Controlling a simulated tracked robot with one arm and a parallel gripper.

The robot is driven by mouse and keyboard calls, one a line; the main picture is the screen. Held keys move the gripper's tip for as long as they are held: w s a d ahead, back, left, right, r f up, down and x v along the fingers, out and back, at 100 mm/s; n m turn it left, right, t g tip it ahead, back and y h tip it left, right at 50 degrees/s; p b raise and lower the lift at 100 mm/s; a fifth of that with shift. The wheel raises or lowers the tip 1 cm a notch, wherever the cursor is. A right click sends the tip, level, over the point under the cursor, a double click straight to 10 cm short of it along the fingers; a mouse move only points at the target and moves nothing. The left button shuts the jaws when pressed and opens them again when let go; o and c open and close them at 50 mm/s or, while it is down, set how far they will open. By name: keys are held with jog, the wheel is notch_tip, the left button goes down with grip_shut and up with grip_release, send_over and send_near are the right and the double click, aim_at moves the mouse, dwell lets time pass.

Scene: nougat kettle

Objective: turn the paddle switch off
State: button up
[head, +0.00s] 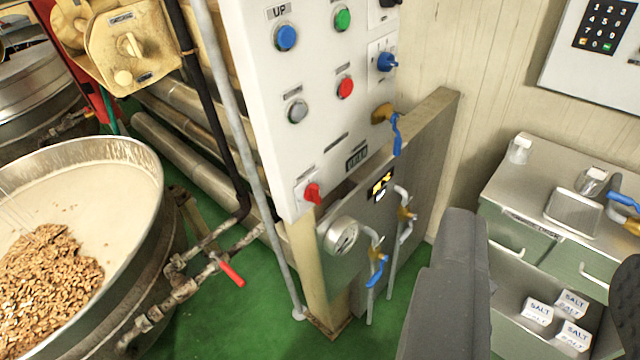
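A white control panel (325,125) stands upright in the middle. It carries a red-handled switch (312,192) at its lower left, and a blue-handled switch (386,62) at its upper right. The labels are too small to read, so I cannot tell which one is the paddle switch. An open kettle (140,165) with nuts and a pale mass stands at left; its paddle is not clearly visible. My gripper (548,240) shows at lower right as two dark fingers wide apart. It is open, looks empty, and appears apart from the panel.
The panel also has blue (286,38), green (342,19), red (345,88) and grey (298,111) buttons. Pipes and a red-handled valve (231,274) lie left of it. A steel-topped cabinet (510,190) with an open drawer of salt boxes (538,311) stands at right. Green floor shows below.

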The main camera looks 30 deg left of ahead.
jog(key=shift+w, duration=0.1)
jog(key=m+g+y+p, duration=0.85)
jog(key=m+y, duration=0.85)
jog(key=m, duration=0.5)
send_near(319, 194)
jog(key=shift+g, duration=0.35)
jog(key=x, duration=0.9)
jog(key=shift+w+a, duration=0.1)
jog(key=shift+w, duration=0.25)
jog(key=shift+c, duration=0.3)
